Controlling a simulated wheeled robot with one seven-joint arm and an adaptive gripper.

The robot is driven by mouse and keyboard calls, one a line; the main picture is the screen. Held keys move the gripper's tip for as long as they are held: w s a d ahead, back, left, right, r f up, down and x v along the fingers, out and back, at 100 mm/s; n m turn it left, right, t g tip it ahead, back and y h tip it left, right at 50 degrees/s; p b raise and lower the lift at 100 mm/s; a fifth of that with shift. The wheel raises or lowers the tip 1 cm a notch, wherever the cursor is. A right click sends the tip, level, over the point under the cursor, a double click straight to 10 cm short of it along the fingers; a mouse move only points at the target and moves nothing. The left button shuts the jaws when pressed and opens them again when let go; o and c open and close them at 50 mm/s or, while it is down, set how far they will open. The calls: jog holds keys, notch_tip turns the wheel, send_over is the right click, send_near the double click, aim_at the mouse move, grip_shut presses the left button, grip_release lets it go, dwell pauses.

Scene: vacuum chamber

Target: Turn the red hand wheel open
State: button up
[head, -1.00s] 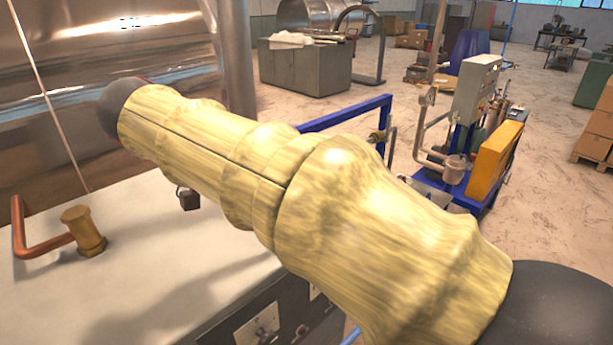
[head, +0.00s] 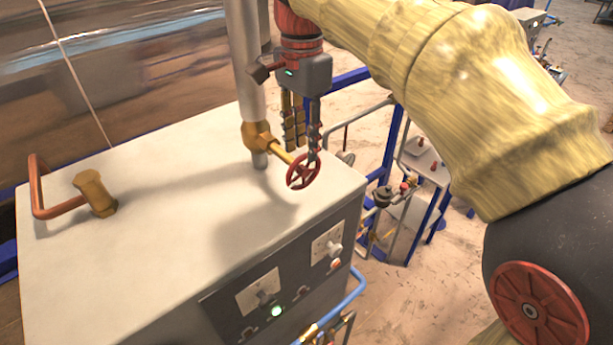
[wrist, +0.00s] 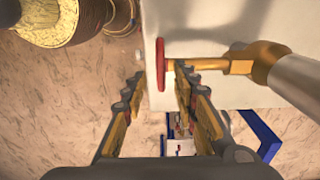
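The red hand wheel (head: 303,171) stands at the right edge of the white cabinet top, on a brass valve stem (head: 281,152) that comes off a vertical pipe. My gripper (head: 305,148) points down over the wheel, and one finger overlaps the wheel's upper rim in the head view. In the wrist view the wheel (wrist: 161,65) shows edge-on in the gap between the fingertips of my gripper (wrist: 158,78). I cannot tell whether a finger touches the wheel.
The grey vertical pipe (head: 249,70) rises close to my gripper's left. The white cabinet top (head: 150,235) is mostly clear, with a brass fitting and copper pipe (head: 42,190) at left. Switches and a green lamp (head: 276,311) are on its front. A blue frame (head: 392,150) stands behind.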

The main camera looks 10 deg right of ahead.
aim_at(305, 187)
jog(key=shift+a+f+b, duration=0.1)
jog(key=shift+f+b, duration=0.2)
jog(key=shift+f, duration=0.15)
jog(key=shift+w+d+f, duration=0.15)
jog(key=shift+d+f, duration=0.05)
jog(key=shift+f, duration=3.75)
grip_shut()
